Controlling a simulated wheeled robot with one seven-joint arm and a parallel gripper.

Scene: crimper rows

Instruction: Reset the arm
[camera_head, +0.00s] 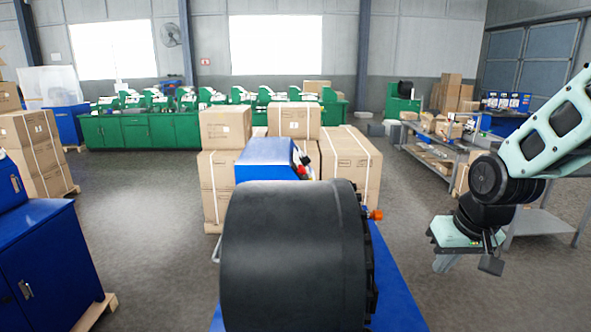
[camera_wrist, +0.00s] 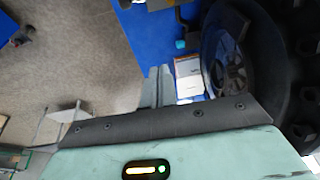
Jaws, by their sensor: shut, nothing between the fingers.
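My arm comes in from the right in the head view, and my gripper (camera_head: 442,264) hangs low at its end, over the floor to the right of the blue bench. In the wrist view my gripper (camera_wrist: 157,87) shows as two grey fingers lying together, shut with nothing between them. No object is touching the fingers.
A large black drum-shaped part (camera_head: 293,255) stands in front on a blue bench (camera_head: 393,290). Cartons (camera_head: 350,165) are stacked behind it. A grey shelf rack (camera_head: 540,222) stands close behind my arm. A blue cabinet (camera_head: 45,262) is at left, with open floor between.

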